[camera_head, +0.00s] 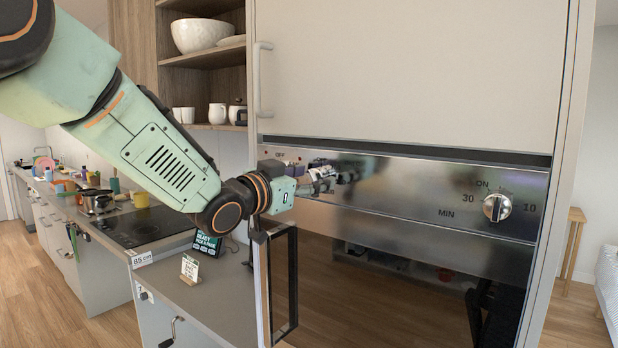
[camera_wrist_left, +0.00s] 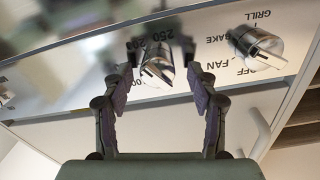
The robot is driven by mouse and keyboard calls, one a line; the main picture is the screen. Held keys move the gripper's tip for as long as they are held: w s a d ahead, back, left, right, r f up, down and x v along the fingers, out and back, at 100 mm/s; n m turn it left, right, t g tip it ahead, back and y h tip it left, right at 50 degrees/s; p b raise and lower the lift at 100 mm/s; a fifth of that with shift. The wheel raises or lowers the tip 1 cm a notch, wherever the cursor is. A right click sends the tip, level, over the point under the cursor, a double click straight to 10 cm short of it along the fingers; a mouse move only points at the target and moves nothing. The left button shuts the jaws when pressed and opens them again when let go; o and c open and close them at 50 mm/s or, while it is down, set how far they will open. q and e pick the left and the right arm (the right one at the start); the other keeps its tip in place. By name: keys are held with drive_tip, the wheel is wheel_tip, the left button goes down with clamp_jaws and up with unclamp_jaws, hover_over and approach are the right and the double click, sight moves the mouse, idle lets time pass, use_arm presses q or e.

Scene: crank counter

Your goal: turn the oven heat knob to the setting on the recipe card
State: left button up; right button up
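The oven control panel (camera_head: 420,196) is a shiny steel strip below a pale cupboard door. My left gripper (camera_head: 318,180) is at the panel's left part and hides much of it. In the left wrist view the heat knob (camera_wrist_left: 156,70), a metal knob with 200 and 250 printed above it, lies between my open fingers. I cannot tell whether they touch it. A mode knob (camera_wrist_left: 256,45) with GRILL, BAKE, FAN and OFF is to its right. A small card (camera_head: 190,268) stands on the counter; its writing is too small to read. My right gripper is not in view.
A timer knob (camera_head: 497,207) marked ON, 10, 30 and MIN is at the panel's right. The dark oven door (camera_head: 400,285) below reflects the room.

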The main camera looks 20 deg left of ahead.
use_arm(q)
drive_tip(key=shift+a, duration=0.1)
drive_tip(key=shift+c, duration=0.7)
drive_tip(key=shift+w+d+f, duration=0.1)
drive_tip(key=shift+w+d, duration=0.15)
drive_tip(key=shift+d, duration=0.15)
drive_tip(key=c, duration=1)
drive_tip(key=shift+f+m+b, duration=0.1)
drive_tip(key=shift+m+b, duration=0.2)
drive_tip(key=o, duration=1.2)
drive_tip(key=shift+s+a+r, duration=0.15)
drive_tip(key=shift+s+r, duration=0.05)
drive_tip(key=shift+s, duration=0.05)
drive_tip(key=shift+w, duration=0.15)
